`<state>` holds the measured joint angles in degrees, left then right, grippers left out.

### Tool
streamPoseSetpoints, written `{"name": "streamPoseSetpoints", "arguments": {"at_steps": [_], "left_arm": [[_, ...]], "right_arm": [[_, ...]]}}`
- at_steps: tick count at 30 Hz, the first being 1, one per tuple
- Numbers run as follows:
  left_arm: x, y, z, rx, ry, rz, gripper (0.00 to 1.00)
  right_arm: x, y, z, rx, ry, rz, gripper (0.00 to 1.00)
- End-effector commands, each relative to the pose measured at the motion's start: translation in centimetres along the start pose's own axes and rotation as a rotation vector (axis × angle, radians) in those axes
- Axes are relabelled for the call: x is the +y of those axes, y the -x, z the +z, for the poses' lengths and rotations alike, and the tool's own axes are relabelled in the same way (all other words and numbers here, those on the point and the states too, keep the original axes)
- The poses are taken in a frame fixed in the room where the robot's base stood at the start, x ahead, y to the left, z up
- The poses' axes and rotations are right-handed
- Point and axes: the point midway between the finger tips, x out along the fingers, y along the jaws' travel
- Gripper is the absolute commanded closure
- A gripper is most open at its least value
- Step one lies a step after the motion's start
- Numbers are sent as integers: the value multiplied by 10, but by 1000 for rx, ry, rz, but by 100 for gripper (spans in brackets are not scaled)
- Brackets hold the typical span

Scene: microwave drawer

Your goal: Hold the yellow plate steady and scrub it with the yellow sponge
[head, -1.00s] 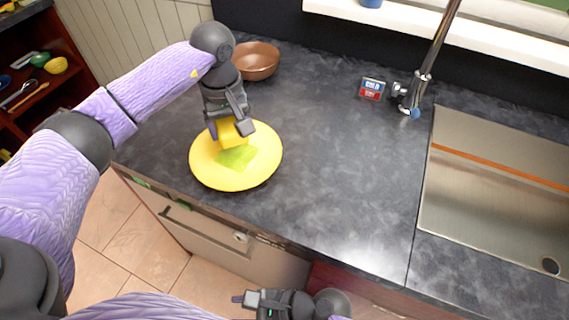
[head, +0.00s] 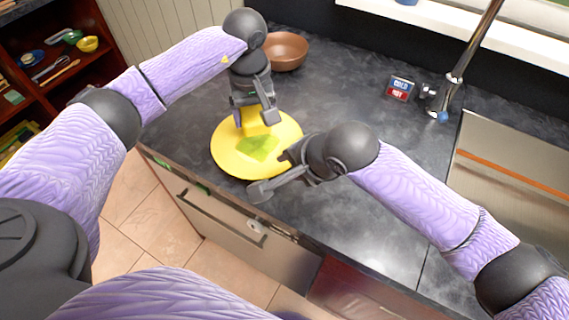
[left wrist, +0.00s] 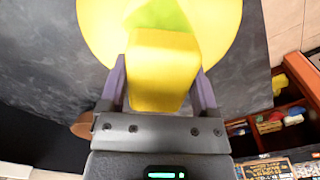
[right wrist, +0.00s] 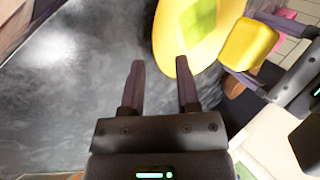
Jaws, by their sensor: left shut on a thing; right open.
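The yellow plate (head: 228,152) lies on the dark counter near its front edge, with a green patch (head: 258,148) in its middle. My left gripper (head: 255,112) is shut on the yellow sponge (head: 262,129), above the back part of the plate. The left wrist view shows the sponge (left wrist: 162,68) between both fingers; whether it touches the plate is unclear. My right gripper (head: 272,174) is open and empty at the plate's front right rim. In the right wrist view its right finger is close to the plate's rim (right wrist: 165,38); contact cannot be told.
A brown bowl (head: 286,52) stands behind my left gripper. A faucet (head: 462,70), a cold/hot sign (head: 400,89) and a steel sink (head: 515,170) are at the right. Shelves (head: 60,60) stand at the far left.

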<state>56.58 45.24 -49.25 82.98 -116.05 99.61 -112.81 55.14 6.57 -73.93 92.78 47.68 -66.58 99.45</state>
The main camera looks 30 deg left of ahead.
Motion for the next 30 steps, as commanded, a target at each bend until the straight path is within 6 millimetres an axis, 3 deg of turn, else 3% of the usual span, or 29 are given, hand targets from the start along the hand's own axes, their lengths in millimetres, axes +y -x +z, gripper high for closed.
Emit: {"name": "streamPoseSetpoints", "arguments": {"at_steps": [3,9,19,25,30], "left_arm": [[0,0,0,0,0,0,68],[0,0,0,0,0,0,68],[0,0,0,0,0,0,68],[0,0,0,0,0,0,68],[0,0,0,0,0,0,68]], "right_arm": [[0,-29,0,-1,-1,3,59],[0,-60,0,-1,0,0,59],[0,-66,0,-1,0,-2,59],[0,-65,0,-1,0,-2,100],[0,-65,0,-2,0,-2,100]]}}
